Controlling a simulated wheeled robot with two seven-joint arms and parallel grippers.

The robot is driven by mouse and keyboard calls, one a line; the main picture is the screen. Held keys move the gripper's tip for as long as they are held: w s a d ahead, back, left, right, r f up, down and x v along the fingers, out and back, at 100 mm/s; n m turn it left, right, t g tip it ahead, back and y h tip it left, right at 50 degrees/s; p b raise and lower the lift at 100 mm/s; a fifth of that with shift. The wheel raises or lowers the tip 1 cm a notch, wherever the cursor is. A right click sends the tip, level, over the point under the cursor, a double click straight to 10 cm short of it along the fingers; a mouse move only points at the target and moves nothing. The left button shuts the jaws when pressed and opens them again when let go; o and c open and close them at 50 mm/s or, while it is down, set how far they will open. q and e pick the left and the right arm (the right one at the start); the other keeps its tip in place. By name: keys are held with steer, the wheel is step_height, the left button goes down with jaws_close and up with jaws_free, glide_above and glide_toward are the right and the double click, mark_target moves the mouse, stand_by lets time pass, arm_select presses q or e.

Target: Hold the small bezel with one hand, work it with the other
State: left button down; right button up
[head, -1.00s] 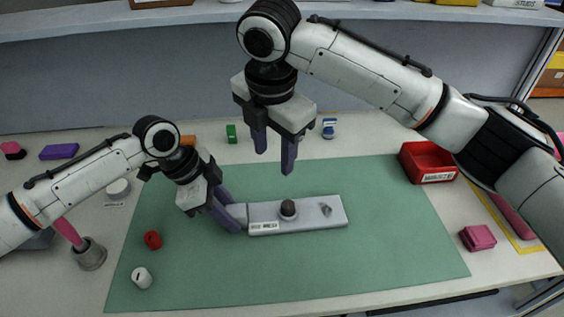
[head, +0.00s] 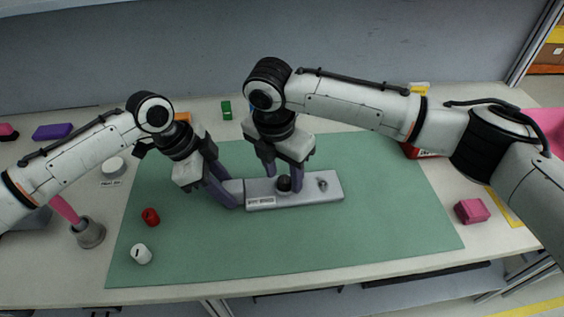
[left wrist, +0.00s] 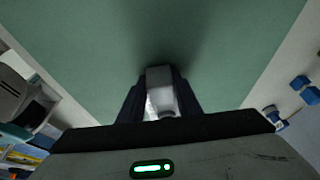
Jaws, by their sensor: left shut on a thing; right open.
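The small bezel (head: 312,197) is a flat grey bar lying on the green mat (head: 380,235). It carries a dark round knob (head: 284,183), a small metal toggle (head: 323,185) and a white label at its front edge. My left gripper (head: 232,193) is shut on the bezel's left end, which also shows between the fingers in the left wrist view (left wrist: 160,90). My right gripper (head: 283,180) points down over the bezel. It is open, with its fingers on either side of the knob; whether they touch it cannot be told.
A red cap (head: 151,217) and a white cap (head: 141,253) lie at the mat's left. A grey cup (head: 90,233) with a pink handle stands further left. A pink block (head: 472,211) and a partly hidden red bin (head: 420,152) are on the right. The mat's front is clear.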

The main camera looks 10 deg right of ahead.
mark_target(283, 180)
steer(key=shift+f, duration=0.2)
steer(key=c, duration=1.1)
steer(key=shift+c, duration=0.2)
steer(key=shift+r, duration=0.2)
steer(key=shift+r, duration=2.95)
arm_select(q)
steer(key=c, duration=1.2)
jaws_free()
